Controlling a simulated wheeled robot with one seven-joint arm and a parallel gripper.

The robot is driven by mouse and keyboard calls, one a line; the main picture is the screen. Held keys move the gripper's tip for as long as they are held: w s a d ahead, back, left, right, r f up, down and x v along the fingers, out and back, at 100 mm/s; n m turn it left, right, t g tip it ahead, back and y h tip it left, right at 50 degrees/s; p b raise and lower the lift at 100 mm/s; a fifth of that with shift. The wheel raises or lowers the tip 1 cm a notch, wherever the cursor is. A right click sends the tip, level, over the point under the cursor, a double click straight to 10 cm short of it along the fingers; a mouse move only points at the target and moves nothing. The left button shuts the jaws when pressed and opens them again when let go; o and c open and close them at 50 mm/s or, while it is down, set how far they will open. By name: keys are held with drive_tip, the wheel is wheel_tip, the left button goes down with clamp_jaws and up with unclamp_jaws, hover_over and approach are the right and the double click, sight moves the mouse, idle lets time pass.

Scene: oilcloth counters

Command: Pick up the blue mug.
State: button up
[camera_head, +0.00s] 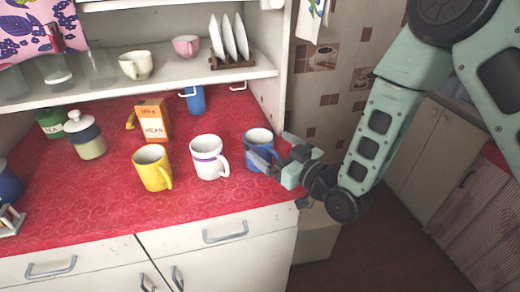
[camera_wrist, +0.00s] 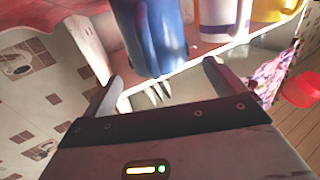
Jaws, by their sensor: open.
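The blue mug (camera_head: 257,143) stands upright on the red counter, at the right end of a row of mugs. My gripper (camera_head: 277,151) is at its right side, with the fingers close to the mug's handle side. In the wrist view the blue mug (camera_wrist: 148,32) is at the top, with its handle toward the space between the fingers of my gripper (camera_wrist: 162,87). The jaws are apart and nothing is clamped between them. I cannot tell whether a finger touches the mug.
A white mug (camera_head: 208,158) stands just left of the blue one, then a yellow mug (camera_head: 153,168). Behind are an orange box (camera_head: 154,120) and another blue cup (camera_head: 195,99) under the shelf (camera_head: 180,75). The counter's front is clear.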

sight(269, 144)
drive_tip(key=shift+p+x, duration=0.4)
drive_tip(key=shift+x, duration=1.15)
drive_tip(key=c, duration=1.2)
drive_tip(key=shift+r, duration=0.15)
drive_tip(key=shift+c, duration=0.2)
